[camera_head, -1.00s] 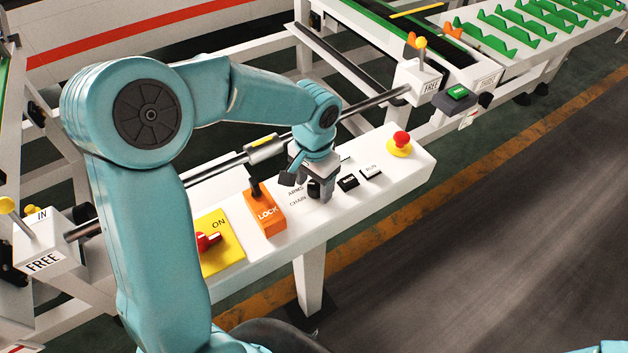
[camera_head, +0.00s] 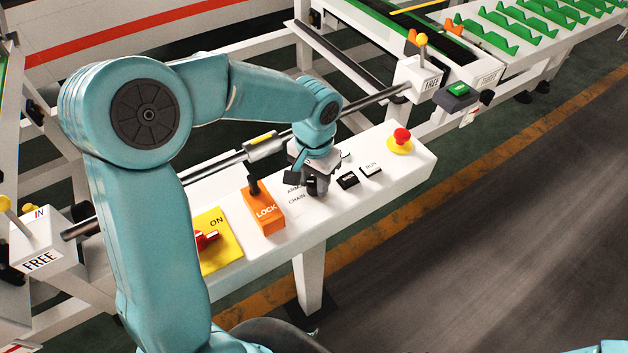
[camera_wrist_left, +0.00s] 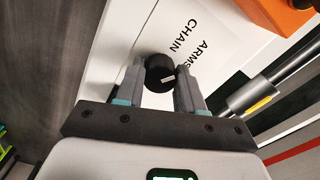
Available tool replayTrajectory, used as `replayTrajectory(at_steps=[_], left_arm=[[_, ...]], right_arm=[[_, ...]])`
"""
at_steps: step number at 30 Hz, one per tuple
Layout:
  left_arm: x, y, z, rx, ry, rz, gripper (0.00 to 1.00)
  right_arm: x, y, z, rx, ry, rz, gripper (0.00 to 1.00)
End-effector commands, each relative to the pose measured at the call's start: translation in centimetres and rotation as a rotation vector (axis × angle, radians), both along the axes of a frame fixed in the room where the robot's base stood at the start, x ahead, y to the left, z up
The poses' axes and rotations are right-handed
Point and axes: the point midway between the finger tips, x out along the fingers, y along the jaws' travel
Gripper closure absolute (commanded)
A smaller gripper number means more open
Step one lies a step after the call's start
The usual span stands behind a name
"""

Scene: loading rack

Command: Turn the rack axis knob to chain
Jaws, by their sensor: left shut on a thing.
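The rack axis knob (camera_wrist_left: 157,68) is small, round and black with a white mark on its lower right part in the left wrist view. It stands on a white panel beside the printed words CHAIN (camera_wrist_left: 184,38) and ARMS (camera_wrist_left: 204,50). My left gripper (camera_wrist_left: 160,82) is shut on the knob, one grey finger on either side. In the head view my left gripper (camera_head: 316,188) points down at the panel and mostly hides the knob. My right gripper is out of view.
On the white console (camera_head: 330,218) are an orange LOCK block (camera_head: 266,213) with a black lever, a yellow ON plate (camera_head: 222,255) with a red handle, a black button (camera_head: 347,181), a white button (camera_head: 371,171) and a red emergency button (camera_head: 401,136). A metal rod (camera_head: 230,160) runs behind.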

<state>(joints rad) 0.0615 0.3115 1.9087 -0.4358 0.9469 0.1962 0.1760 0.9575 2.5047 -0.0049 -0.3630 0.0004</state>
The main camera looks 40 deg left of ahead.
Motion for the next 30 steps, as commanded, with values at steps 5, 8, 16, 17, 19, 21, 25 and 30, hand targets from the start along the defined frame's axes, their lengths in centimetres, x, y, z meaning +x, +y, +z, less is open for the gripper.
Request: replayTrajectory(at_steps=[5, 8, 16, 17, 19, 21, 25, 30], left_arm=[[0.1, -0.1, -0.3, -0.001, -0.004, 0.132, 0.93], [0.1, -0.1, -0.4, -0.001, -0.002, 0.216, 0.93], [0.1, -0.1, -0.2, -0.001, -0.003, 0.419, 0.93], [0.1, -0.1, -0.2, -0.001, -0.003, 0.438, 0.93], [0.1, -0.1, -0.2, -0.001, -0.003, 0.478, 0.93], [0.1, -0.1, -0.2, -0.001, -0.002, 0.513, 0.93], [0.1, -0.1, -0.1, -0.001, -0.002, 0.563, 0.93], [0.1, -0.1, -0.1, -0.001, -0.002, 0.599, 0.93]], right_arm=[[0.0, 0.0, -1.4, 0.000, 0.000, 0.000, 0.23], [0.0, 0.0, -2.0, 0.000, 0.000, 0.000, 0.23], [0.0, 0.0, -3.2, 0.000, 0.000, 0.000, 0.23], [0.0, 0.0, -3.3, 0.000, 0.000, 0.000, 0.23], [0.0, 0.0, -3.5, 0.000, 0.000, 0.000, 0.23], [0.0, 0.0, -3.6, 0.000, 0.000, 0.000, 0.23], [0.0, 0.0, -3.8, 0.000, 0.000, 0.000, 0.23], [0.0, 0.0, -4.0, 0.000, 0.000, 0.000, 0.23]])
